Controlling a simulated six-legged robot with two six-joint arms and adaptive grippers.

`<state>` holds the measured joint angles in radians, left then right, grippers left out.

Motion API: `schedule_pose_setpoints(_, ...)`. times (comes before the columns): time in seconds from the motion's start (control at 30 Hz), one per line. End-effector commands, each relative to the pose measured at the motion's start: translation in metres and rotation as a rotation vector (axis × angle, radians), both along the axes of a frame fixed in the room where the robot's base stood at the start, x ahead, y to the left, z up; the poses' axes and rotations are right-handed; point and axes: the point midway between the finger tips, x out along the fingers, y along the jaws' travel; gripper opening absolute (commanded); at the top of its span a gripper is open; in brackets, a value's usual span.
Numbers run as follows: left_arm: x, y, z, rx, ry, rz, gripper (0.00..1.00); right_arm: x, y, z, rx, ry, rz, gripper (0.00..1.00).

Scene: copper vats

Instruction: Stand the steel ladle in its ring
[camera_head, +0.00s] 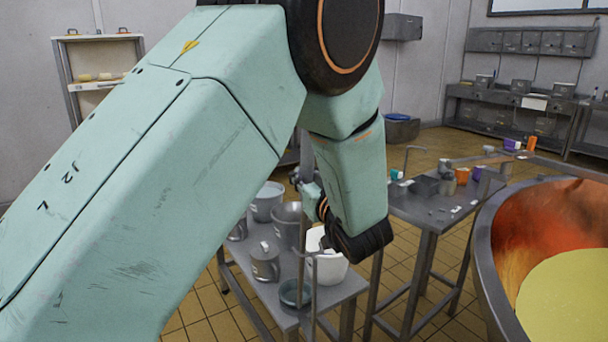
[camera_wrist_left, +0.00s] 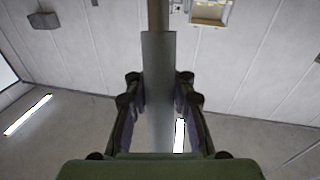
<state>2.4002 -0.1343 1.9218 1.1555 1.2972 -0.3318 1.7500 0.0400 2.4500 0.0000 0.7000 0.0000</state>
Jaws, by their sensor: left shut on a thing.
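The steel ladle (camera_head: 302,235) hangs upright over the low bench, its grey handle up and its thin shaft running down. My left gripper (camera_head: 308,188) is shut on the handle. In the left wrist view, the grey handle (camera_wrist_left: 158,75) lies between the fingers, with the brownish shaft leading out at the top. A shallow grey-blue bowl (camera_head: 293,293) shows at the shaft's foot and looks like the ladle's bowl. A thin upright post (camera_head: 313,295) with a bent top stands close beside the shaft; I cannot clearly make out the ring. My right gripper is out of view.
The bench (camera_head: 343,290) carries a white tub (camera_head: 328,268), a steel jug (camera_head: 265,262) and several pails close to the ladle. A second steel table (camera_head: 425,212) holds small cups. A large copper vat (camera_head: 552,230) stands at the right.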

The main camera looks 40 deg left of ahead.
Motion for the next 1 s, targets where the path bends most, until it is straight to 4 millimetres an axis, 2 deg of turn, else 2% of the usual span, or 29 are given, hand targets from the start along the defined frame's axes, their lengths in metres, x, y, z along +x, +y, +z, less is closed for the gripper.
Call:
schedule_pose_setpoints(0.37,0.0001,0.0,0.001,0.001,-0.002,0.0,0.0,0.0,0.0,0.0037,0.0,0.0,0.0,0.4)
schedule_pose_setpoints(0.4,0.0001,0.0,0.001,0.001,-0.002,0.0,0.21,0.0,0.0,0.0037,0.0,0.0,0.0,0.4)
schedule_pose_setpoints(0.7,0.0,0.0,0.0006,0.001,-0.001,0.0,0.46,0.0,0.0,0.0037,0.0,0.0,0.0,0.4)
schedule_pose_setpoints(0.77,0.0,0.0,0.0004,0.001,-0.001,0.0,0.5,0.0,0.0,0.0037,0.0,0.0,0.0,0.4)
schedule_pose_setpoints(1.0,-0.0003,0.0001,-0.0005,-0.001,0.002,0.0,0.5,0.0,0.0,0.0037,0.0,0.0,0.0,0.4)
